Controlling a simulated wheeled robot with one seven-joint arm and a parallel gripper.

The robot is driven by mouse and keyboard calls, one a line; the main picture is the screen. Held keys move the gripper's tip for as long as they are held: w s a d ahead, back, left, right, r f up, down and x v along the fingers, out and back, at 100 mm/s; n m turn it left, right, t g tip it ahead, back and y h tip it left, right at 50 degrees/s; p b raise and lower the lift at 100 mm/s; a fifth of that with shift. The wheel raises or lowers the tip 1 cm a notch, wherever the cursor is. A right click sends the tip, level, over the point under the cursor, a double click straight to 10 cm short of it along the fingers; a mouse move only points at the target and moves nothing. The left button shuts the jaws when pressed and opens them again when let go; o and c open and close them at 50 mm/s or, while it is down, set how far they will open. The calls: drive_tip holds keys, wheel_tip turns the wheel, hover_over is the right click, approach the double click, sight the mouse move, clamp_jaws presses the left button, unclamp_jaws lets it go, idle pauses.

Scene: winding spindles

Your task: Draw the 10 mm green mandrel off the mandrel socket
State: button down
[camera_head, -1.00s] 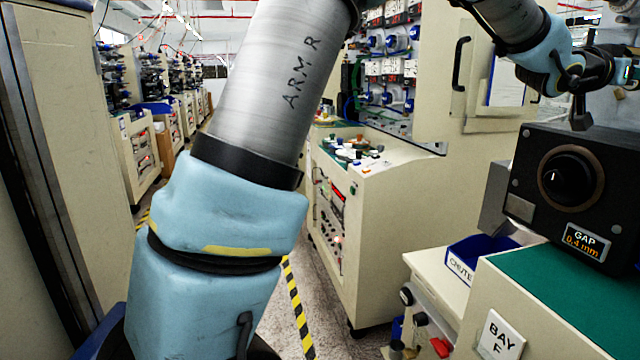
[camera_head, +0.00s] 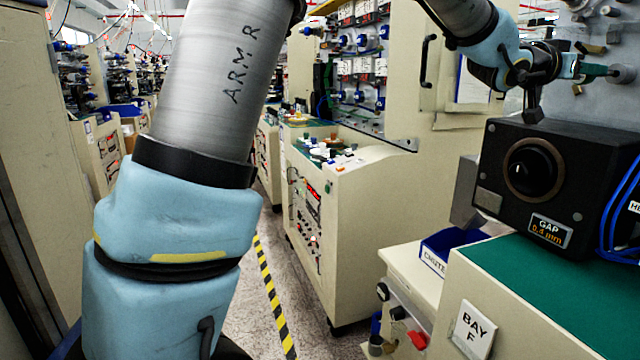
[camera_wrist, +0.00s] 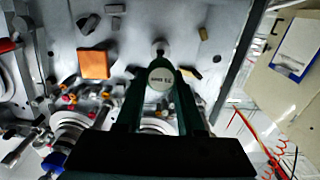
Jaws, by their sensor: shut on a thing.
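My gripper (camera_wrist: 161,88) is shut on the mandrel (camera_wrist: 161,76), whose round pale end with small dark print shows between the two dark green fingers in the wrist view. In the head view, my gripper (camera_head: 598,71) is at the upper right, close to the grey panel, pointing right. The mandrel's body is mostly hidden by the fingers.
The grey panel (camera_wrist: 200,20) carries an orange square (camera_wrist: 94,64), several dark blocks and spindles at the left. A black box with a dial (camera_head: 560,185) stands below my gripper on a green-topped bench (camera_head: 540,275). A blue chute bin (camera_head: 447,250) sits left of it.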

drive_tip(key=v, duration=0.9)
drive_tip(key=shift+a, duration=0.25)
idle(0.9)
drive_tip(key=shift+a, duration=0.1)
drive_tip(key=p+v, duration=0.3)
drive_tip(key=v, duration=0.8)
drive_tip(key=shift+a, duration=0.4)
idle(0.5)
drive_tip(key=shift+s, duration=0.15)
